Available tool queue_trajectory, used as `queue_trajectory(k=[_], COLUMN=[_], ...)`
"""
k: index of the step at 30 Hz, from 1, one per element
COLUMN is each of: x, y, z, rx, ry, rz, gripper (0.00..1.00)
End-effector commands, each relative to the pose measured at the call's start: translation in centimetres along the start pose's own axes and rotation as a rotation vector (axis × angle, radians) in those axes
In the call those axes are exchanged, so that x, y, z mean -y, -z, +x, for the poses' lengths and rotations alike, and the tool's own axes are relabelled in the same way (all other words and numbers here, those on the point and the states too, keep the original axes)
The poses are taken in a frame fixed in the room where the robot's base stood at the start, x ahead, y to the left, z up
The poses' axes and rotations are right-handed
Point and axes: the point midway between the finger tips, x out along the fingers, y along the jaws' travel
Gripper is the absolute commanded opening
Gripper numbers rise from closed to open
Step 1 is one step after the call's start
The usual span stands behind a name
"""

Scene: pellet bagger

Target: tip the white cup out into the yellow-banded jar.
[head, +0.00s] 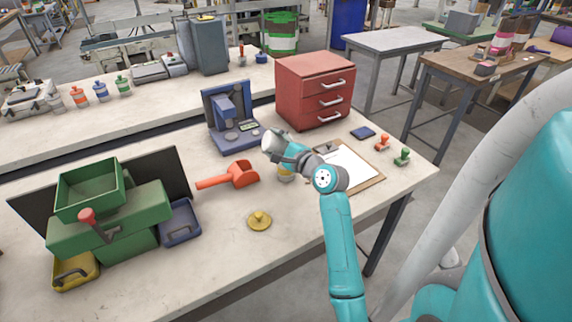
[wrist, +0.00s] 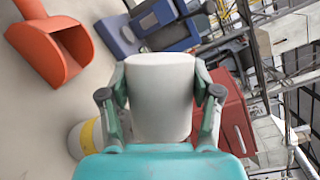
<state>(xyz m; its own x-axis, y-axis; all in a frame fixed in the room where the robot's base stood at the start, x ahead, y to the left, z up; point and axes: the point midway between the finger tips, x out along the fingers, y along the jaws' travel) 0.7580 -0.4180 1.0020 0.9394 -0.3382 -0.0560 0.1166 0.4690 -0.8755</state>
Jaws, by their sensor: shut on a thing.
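My gripper (wrist: 160,105) is shut on the white cup (wrist: 160,80), with a finger on each side of it. In the head view the white cup (head: 272,141) is held above the table, tilted, and its inside is hidden. The yellow-banded jar (head: 286,172) stands on the table just below my gripper, partly hidden by my arm. In the wrist view the jar (wrist: 84,138) shows at lower left, beside and beyond the cup. A yellow knobbed lid (head: 260,220) lies apart on the table.
An orange scoop (head: 240,175) lies left of the jar. A blue scale-like device (head: 230,118) and red drawers (head: 314,92) stand behind. A clipboard (head: 360,165) lies to the right. A green hopper machine (head: 108,225) stands at left. The table front is clear.

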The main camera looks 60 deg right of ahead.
Motion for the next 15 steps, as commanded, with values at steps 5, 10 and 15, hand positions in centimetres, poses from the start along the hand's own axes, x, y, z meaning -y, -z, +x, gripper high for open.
queue_trajectory(k=[5,10,15], x=[0.1,0.17,0.22], y=[0.05,0.11,0.13], z=[-0.06,-0.1,-0.12], rx=[0.005,0.01,0.013], ry=[0.007,0.014,0.018], rz=[0.018,0.035,0.045], gripper=[0.25,0.25,0.25])
